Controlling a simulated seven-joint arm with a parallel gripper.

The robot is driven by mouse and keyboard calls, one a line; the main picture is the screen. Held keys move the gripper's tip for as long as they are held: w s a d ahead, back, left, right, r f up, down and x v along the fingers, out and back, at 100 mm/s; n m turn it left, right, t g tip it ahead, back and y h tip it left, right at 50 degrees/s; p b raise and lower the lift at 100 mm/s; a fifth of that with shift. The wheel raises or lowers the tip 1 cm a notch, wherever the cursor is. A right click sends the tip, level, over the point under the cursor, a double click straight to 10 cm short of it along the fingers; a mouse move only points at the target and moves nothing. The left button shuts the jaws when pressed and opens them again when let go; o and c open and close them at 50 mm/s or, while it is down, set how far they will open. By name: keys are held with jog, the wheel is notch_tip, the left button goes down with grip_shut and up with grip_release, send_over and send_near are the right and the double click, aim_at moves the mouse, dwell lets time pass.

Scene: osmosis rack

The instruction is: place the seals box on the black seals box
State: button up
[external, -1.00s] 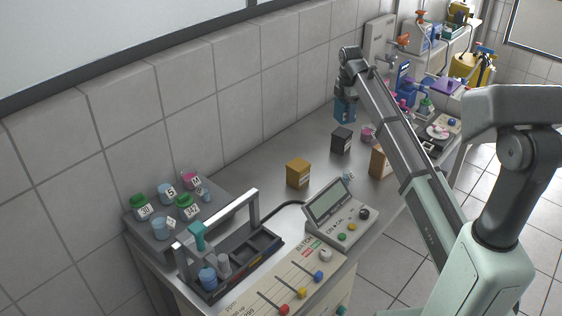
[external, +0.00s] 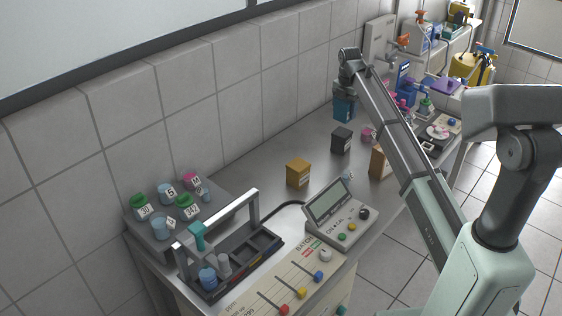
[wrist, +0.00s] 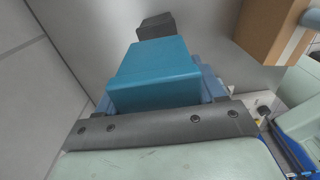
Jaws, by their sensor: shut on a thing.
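A teal box (external: 344,107), which I take to be the seals box, is held in my gripper (external: 346,92) near the wall, toward the far half of the bench. In the wrist view the teal box (wrist: 152,78) fills the middle, and my gripper (wrist: 158,95) is shut on it, with blue finger parts showing at its sides. The black seals box (external: 341,141) stands upright on the bench, nearer the camera than the teal box and apart from it. It shows beyond the teal box in the wrist view (wrist: 157,25). The label text is too small to read.
A yellow-brown box (external: 298,173) stands farther down the bench. A tan box (external: 379,161) is partly hidden by my arm. A pink item (external: 367,134) sits right beside the black box. The tiled wall runs close along the left. Bare bench lies between the black and yellow-brown boxes.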

jog(key=shift+f, duration=2.9)
jog(key=shift+f, duration=0.1)
jog(key=o, duration=1.1)
jog(key=shift+o, duration=0.2)
notch_tip(320, 180, up, 12)
jog(key=shift+r, duration=0.15)
